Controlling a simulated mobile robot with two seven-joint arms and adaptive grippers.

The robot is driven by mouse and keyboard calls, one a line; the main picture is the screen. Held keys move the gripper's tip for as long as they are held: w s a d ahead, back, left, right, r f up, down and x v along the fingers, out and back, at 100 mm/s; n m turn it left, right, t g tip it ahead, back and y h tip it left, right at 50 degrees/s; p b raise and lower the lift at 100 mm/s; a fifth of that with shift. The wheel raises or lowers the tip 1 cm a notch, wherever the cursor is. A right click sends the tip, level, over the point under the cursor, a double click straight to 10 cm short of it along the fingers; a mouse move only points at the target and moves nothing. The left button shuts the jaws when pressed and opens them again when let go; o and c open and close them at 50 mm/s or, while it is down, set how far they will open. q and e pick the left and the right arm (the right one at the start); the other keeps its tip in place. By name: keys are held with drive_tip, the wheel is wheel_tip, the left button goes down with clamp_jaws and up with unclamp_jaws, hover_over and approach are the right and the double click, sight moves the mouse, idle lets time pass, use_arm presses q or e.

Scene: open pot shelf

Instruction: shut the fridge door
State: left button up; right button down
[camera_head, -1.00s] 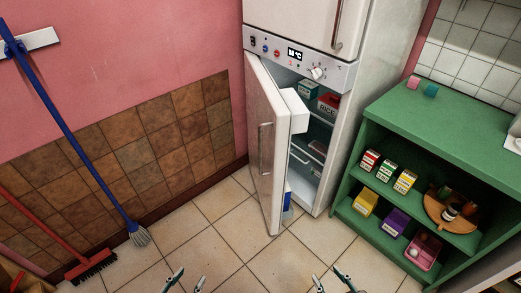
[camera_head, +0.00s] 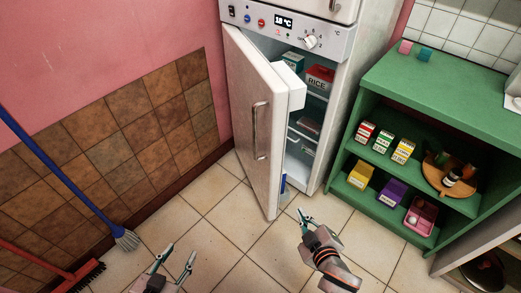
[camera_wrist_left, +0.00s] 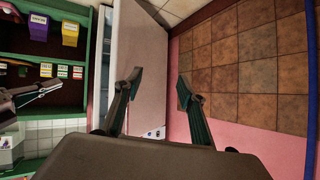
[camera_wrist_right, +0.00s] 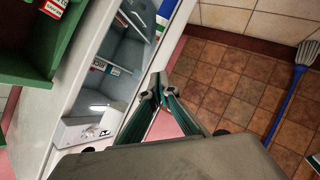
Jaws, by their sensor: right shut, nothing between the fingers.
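The white fridge (camera_head: 335,110) stands at the back, and its lower door (camera_head: 252,130) hangs open toward the left. The door has a metal handle (camera_head: 260,131) on its outer face and a white bin (camera_head: 290,88) inside. Boxes stand on the shelves within, one a red rice box (camera_head: 320,77). My left gripper (camera_head: 178,258) is open and empty, low in front and left of the door; the door also shows in the left wrist view (camera_wrist_left: 145,70). My right gripper (camera_head: 304,215) is shut and empty, near the door's lower free edge and to its right, apart from it.
A green shelf unit (camera_head: 440,90) with cartons and a round wooden tray (camera_head: 451,177) stands right of the fridge. Tiled floor (camera_head: 225,215) is free before the door.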

sight(264, 148)
use_arm(q)
wheel_tip(264, 148, down, 7)
drive_tip(key=s+b, duration=0.1)
drive_tip(key=b, duration=0.7)
drive_tip(key=shift+s+g, duration=0.15)
drive_tip(key=shift+g, duration=0.15)
use_arm(e)
drive_tip(key=w+a+r+n+t, duration=0.1)
drive_tip(key=w+a+n, duration=0.2)
drive_tip(key=w, duration=0.5)
drive_tip(key=w+a+r+n+t, duration=0.1)
drive_tip(key=w+a+n+t, duration=0.1)
drive_tip(key=w, duration=0.6)
drive_tip(key=w+a+r+n+t, duration=0.2)
drive_tip(key=w+a+n, duration=0.2)
drive_tip(key=w, duration=0.5)
drive_tip(key=shift+a+h, duration=0.3)
drive_tip(key=shift+a, duration=0.25)
use_arm(q)
drive_tip(key=shift+r, duration=0.1)
use_arm(e)
drive_tip(key=shift+d, duration=0.1)
